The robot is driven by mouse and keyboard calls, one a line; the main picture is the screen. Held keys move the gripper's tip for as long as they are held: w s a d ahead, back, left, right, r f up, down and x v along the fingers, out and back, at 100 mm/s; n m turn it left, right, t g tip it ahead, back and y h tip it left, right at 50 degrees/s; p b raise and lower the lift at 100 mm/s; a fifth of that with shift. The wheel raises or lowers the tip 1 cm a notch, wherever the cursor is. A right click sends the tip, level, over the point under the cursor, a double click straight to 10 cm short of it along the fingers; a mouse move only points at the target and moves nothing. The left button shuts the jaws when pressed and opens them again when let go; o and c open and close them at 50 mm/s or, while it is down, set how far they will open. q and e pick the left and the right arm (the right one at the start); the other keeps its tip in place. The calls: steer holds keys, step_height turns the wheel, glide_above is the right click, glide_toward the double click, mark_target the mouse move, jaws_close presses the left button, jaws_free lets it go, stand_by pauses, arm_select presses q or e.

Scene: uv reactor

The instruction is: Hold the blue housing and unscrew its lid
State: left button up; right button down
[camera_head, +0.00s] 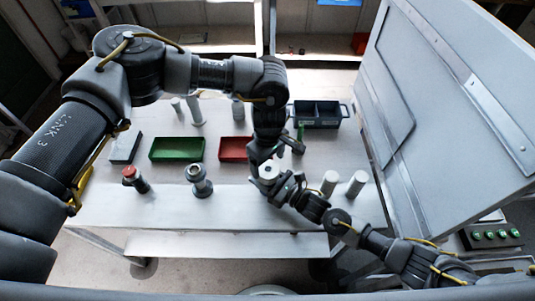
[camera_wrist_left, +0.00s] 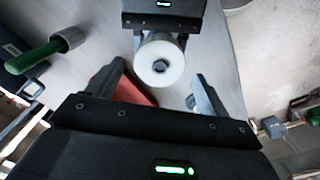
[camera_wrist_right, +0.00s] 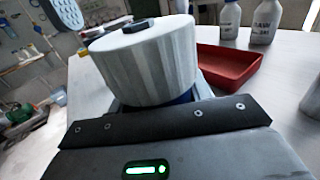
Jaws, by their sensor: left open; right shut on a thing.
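The blue housing (camera_wrist_right: 185,97) shows only as a small blue part under its wide white ribbed lid (camera_wrist_right: 145,65). The lid has a small dark piece on its top and also shows from above in the head view (camera_head: 268,171). My right gripper (camera_head: 281,190) is shut on the housing below the lid and hides most of it. My left gripper (camera_wrist_left: 158,75) is open above the lid, its fingers pointing down. In the left wrist view the lid (camera_wrist_left: 160,62) lies between the two fingers, apart from both. One left finger shows at the top left of the right wrist view.
Behind the housing are a red tray (camera_head: 232,149), a green tray (camera_head: 177,149) and a dark blue bin (camera_head: 318,114). Two pale cylinders (camera_head: 330,184) stand to the right. A red-topped part (camera_head: 130,173) and a dark part (camera_head: 198,178) stand left. A large grey panel (camera_head: 440,80) leans at right.

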mark_target(268, 169)
arm_select(q)
steer(key=shift+f, duration=2.35)
steer(key=c, duration=1)
steer(key=n, duration=0.6)
steer(key=shift+n, duration=0.4)
steer(key=o, duration=1.1)
